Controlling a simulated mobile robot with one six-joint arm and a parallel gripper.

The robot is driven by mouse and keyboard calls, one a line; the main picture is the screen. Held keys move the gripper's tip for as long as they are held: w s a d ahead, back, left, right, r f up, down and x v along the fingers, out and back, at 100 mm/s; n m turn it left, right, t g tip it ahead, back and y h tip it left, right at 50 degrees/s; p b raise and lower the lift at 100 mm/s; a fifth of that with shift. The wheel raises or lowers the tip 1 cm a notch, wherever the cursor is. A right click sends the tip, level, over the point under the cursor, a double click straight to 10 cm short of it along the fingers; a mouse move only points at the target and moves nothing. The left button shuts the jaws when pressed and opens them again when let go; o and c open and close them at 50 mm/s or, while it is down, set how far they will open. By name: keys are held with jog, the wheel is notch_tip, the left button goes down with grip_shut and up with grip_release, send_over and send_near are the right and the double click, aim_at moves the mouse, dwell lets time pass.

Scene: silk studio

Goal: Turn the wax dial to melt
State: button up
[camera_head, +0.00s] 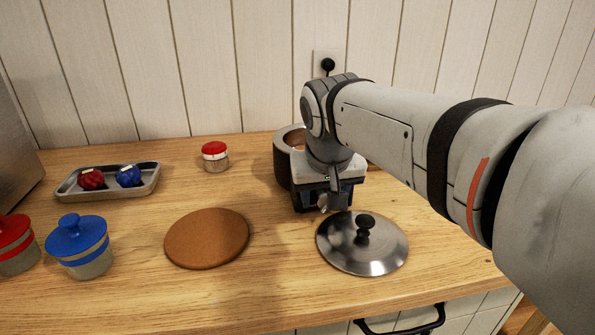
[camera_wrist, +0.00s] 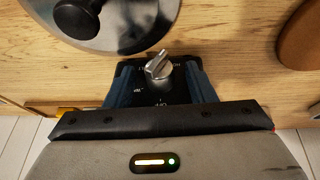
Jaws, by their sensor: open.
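The wax dial (camera_wrist: 159,70) is a silver knob on a black plate with small white markings. In the wrist view its raised ridge slants to the upper right; one marking near the bottom seems to read OFF, the others are too small to read surely. My gripper (camera_wrist: 160,82) is open, with one blue finger on each side of the knob and gaps between. In the head view my gripper (camera_head: 325,198) points down at the front of the dark round wax pot (camera_head: 282,165) and hides most of the dial.
A metal lid with a black knob (camera_head: 340,255) lies close to my gripper. A brown round mat (camera_head: 206,238), a red-capped jar (camera_head: 215,160), a tray (camera_head: 148,188) with red and blue bundles, and blue (camera_head: 85,262) and red-lidded (camera_head: 20,262) pots stand left.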

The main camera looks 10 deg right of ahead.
jog(key=shift+c, duration=0.3)
jog(key=c, duration=0.9)
jog(key=shift+a+h, duration=0.1)
jog(key=shift+h, duration=0.2)
jog(key=shift+a+f+n+h, duration=0.1)
jog(key=shift+a+n+h, duration=0.05)
jog(key=shift+h, duration=0.4)
jog(key=shift+a+n+h, duration=0.1)
jog(key=shift+n+h, duration=0.05)
jog(key=shift+h, duration=0.4)
jog(key=h, duration=0.1)
jog(key=h+b, duration=0.2)
jog(key=shift+a+f+n+h, duration=0.25)
jog(key=shift+n+h, duration=0.05)
jog(key=shift+n, duration=0.1)
jog(key=h, duration=0.1)
jog(key=h+b, duration=0.1)
jog(key=shift+a+f+n+t+h, duration=0.1)
jog(key=shift+f+n+t+h, duration=0.05)
jog(key=shift+n+t+h, duration=0.15)
jog(key=shift+a+f+n+t+h+b, duration=0.1)
jog(key=shift+n+t+h+b, duration=0.15)
jog(key=shift+h, duration=0.6)
jog(key=shift+f+n+t+h+b, duration=0.15)
jog(key=shift+h+b, duration=0.2)
jog(key=shift+h, duration=0.5)
jog(key=shift+r, duration=0.1)
